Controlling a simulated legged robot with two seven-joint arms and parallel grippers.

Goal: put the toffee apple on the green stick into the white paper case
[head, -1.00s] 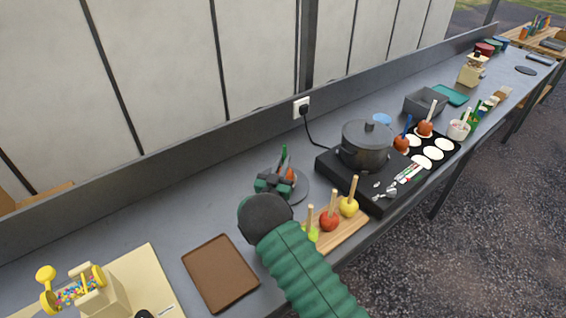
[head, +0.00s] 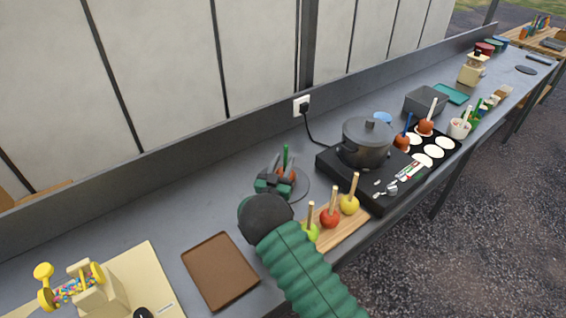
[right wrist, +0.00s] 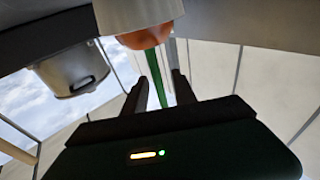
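The toffee apple (head: 290,174) is red-brown with an upright green stick (head: 285,154). It stands on a round grey stand (head: 301,190) at mid-table. In the right wrist view the apple (right wrist: 146,38) is at the top, its green stick (right wrist: 182,75) running down towards my right gripper (right wrist: 162,88). The two dark fingers are apart, with the stick between them and a bright gap visible. In the head view the right gripper (head: 274,180) is beside the apple and partly covers it. White paper cases (head: 434,151) lie on a black tray to the right. My left gripper is out of view.
A black hob (head: 340,178) with a dark pot (head: 367,142) stands between the stand and the tray. Several stick apples sit on a wooden board (head: 345,236) in front. A brown tray (head: 219,271) lies left. Toffee apples on blue and white sticks (head: 425,127) occupy the black tray.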

